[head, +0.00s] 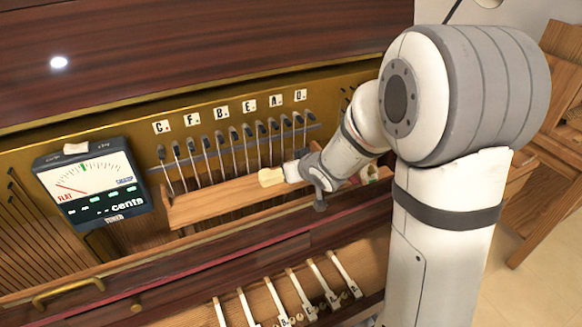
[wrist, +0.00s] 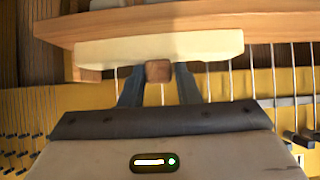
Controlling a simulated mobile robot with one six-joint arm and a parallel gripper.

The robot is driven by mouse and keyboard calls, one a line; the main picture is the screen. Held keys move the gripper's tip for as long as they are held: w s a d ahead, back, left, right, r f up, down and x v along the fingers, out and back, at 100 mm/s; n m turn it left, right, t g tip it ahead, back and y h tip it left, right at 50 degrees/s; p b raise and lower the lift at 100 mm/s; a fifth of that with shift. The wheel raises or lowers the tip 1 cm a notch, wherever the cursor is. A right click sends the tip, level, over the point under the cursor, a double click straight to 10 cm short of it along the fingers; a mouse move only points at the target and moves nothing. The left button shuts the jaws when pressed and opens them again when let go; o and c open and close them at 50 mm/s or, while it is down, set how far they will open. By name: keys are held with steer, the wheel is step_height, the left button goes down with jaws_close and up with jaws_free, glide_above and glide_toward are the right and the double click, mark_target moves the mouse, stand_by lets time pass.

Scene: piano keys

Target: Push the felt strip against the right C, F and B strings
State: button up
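The cream felt strip (head: 270,177) is at the right part of the wooden rail, low in front of the strings. It also shows in the wrist view (wrist: 160,46), with a small brown wooden grip (wrist: 158,71) on it. My gripper (wrist: 160,82) has its two dark fingers closed on that grip. In the head view my gripper (head: 293,171) reaches in from the right. The strings (head: 230,155) run down from dark tuning pins below letter tiles, including F (head: 192,119) and B (head: 221,112). I cannot tell whether the strip touches any string.
The wooden rail (head: 215,200) crosses below the strings. A tuner (head: 90,185) with a needle dial and a "cents" display stands at the left. White keys (head: 287,300) lie below the dark case edge. A wooden chair (head: 545,150) stands far right.

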steer(key=c, duration=0.3)
steer(key=shift+c, duration=0.3)
steer(key=shift+w+r+p, duration=0.15)
steer(key=shift+r+p, duration=1.4)
